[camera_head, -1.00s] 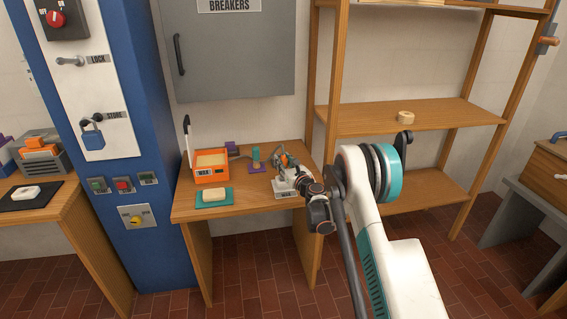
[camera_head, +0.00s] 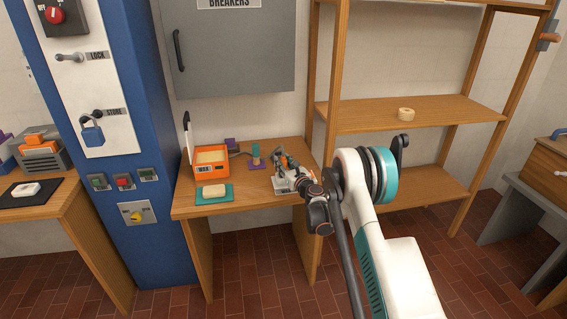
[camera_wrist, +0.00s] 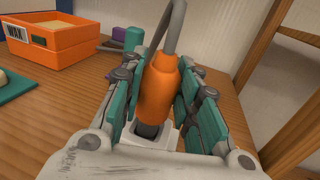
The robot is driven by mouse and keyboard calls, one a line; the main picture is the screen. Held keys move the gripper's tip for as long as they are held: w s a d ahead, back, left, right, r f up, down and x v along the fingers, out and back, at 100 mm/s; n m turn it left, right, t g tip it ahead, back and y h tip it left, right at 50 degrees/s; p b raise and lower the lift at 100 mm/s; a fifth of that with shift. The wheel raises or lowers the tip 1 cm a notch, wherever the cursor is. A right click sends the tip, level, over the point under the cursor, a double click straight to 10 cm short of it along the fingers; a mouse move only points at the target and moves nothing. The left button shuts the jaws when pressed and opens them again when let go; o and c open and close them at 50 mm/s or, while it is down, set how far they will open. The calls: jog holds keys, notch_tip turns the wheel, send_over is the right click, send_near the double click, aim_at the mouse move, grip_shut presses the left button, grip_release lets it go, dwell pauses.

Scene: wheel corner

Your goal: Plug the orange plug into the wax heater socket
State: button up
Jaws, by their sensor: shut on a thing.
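The orange plug (camera_wrist: 158,92) stands nearly upright, with a grey cable rising from its top and a dark lower end. My gripper (camera_wrist: 158,98) is shut on it, with teal-padded fingers on both sides. A pale square piece (camera_wrist: 148,134) lies around or under the dark end; I cannot tell if it is a socket or how deep the end sits. In the head view my gripper (camera_head: 285,163) is over the right part of the table. The orange box with a display, likely the wax heater (camera_head: 211,161), stands at the left; it also shows in the wrist view (camera_wrist: 55,45).
A teal post on a purple base (camera_head: 256,155) stands between the box and my gripper. A purple block (camera_head: 231,143) is behind the box. A pale bar lies on a teal mat (camera_head: 230,190) in front. A wooden shelf (camera_head: 410,118) rises close on the right.

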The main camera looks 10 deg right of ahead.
jog(key=shift+f, duration=0.9)
jog(key=o, duration=1.2)
jog(key=shift+c, duration=0.2)
jog(key=v, duration=1.2)
